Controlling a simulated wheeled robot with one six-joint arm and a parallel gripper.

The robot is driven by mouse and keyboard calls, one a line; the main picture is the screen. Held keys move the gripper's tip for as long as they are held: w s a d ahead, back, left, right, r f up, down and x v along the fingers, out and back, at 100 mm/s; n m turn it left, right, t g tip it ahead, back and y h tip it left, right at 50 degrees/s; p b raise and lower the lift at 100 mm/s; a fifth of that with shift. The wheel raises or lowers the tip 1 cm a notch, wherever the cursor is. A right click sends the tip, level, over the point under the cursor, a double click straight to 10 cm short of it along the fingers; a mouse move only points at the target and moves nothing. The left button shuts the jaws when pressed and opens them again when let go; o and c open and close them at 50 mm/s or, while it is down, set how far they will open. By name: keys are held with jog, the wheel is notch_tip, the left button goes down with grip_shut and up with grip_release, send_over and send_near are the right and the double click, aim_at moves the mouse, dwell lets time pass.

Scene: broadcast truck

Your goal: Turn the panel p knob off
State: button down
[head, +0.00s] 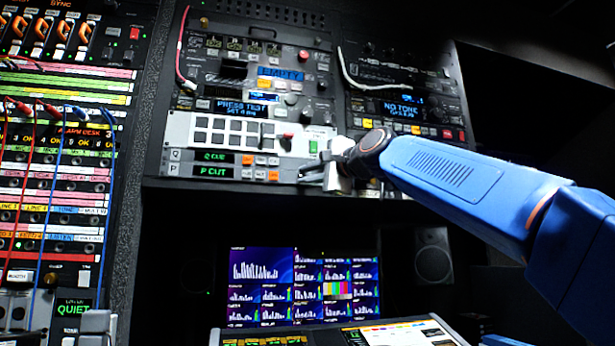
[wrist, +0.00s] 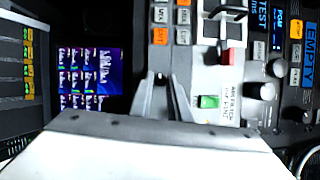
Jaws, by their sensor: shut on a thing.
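Panel P (head: 215,172) is the lower of two thin strips in the rack in the head view; its green display reads "P CUT", with small buttons to its right. In the wrist view its orange and white buttons (wrist: 160,36) stand just beyond my fingertips. My gripper (head: 308,172) is at the right end of this strip in the head view. In the wrist view my gripper (wrist: 162,82) is shut on a small dark knob in line with the P buttons. The fingers mostly hide the knob, so its turn position cannot be read.
Panel Q (head: 215,156), with display "Q CUT", lies directly above. A pale button plate with a red button (head: 288,135) and a green switch (head: 313,146) is higher up. A monitor (head: 305,285) stands below the rack. Patch cables (head: 64,150) hang at the left.

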jog(key=n+g+h, duration=0.1)
jog(key=n, duration=0.3)
jog(key=shift+r, duration=0.2)
jog(key=shift+a+r+n+g+h, duration=0.1)
jog(key=shift+n+g+h, duration=0.3)
jog(key=shift+n+h, duration=0.7)
jog(key=shift+n+y, duration=0.3)
jog(key=shift+n, duration=0.2)
jog(key=c, duration=1.7)
grip_release()
jog(key=shift+o, duration=0.2)
jog(key=shift+s, duration=0.1)
jog(key=v, duration=1.7)
